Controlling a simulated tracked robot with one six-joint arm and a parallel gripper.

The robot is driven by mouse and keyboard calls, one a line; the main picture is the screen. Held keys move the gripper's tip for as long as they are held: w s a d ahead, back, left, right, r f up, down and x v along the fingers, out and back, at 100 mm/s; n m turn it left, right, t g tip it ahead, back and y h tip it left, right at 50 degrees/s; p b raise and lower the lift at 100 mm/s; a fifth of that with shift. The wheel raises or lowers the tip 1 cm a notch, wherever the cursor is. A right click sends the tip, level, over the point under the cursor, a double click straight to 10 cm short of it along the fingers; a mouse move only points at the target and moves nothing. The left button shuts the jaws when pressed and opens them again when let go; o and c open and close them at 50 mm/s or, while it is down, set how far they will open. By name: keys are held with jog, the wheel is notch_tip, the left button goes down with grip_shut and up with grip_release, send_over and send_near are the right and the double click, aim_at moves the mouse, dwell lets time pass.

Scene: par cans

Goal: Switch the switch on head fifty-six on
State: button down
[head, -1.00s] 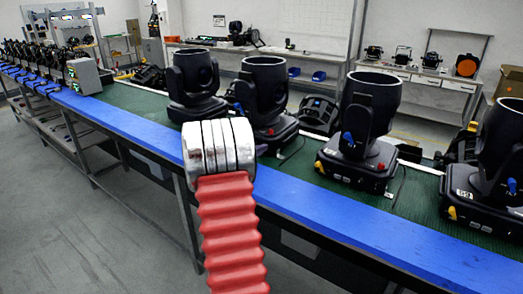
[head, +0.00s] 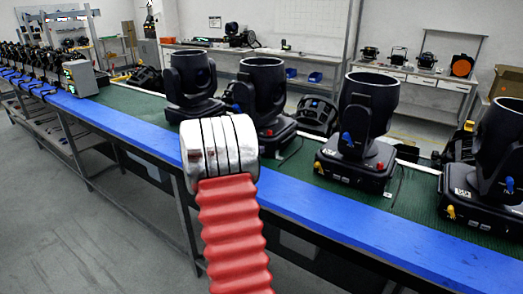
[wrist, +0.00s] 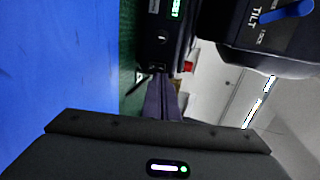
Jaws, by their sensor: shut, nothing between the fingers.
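Several black moving heads stand in a row on the bench; one is left of centre (head: 192,82), one behind my wrist (head: 262,92), one right of centre (head: 366,118) and one at the right edge (head: 500,150). I cannot read which is fifty-six. In the wrist view, a black head base (wrist: 160,25) shows a green lit display (wrist: 176,9), a small pale mark, a dark socket and a red part (wrist: 188,66). I cannot make out the switch's position. My gripper (wrist: 160,82) is shut and empty, its tips close to this base; contact is unclear. The head view hides it behind my wrist.
A blue strip (head: 330,212) runs along the bench's front edge, with green matting (head: 420,205) behind it. A blue tilt lock lever (wrist: 288,10) juts out at the wrist view's upper right. A grey box (head: 80,78) stands at the left. The floor in front is clear.

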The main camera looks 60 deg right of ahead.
jog(key=r+v, duration=0.1)
jog(key=v, duration=1)
jog(key=shift+r, duration=0.35)
jog(key=shift+d, duration=0.1)
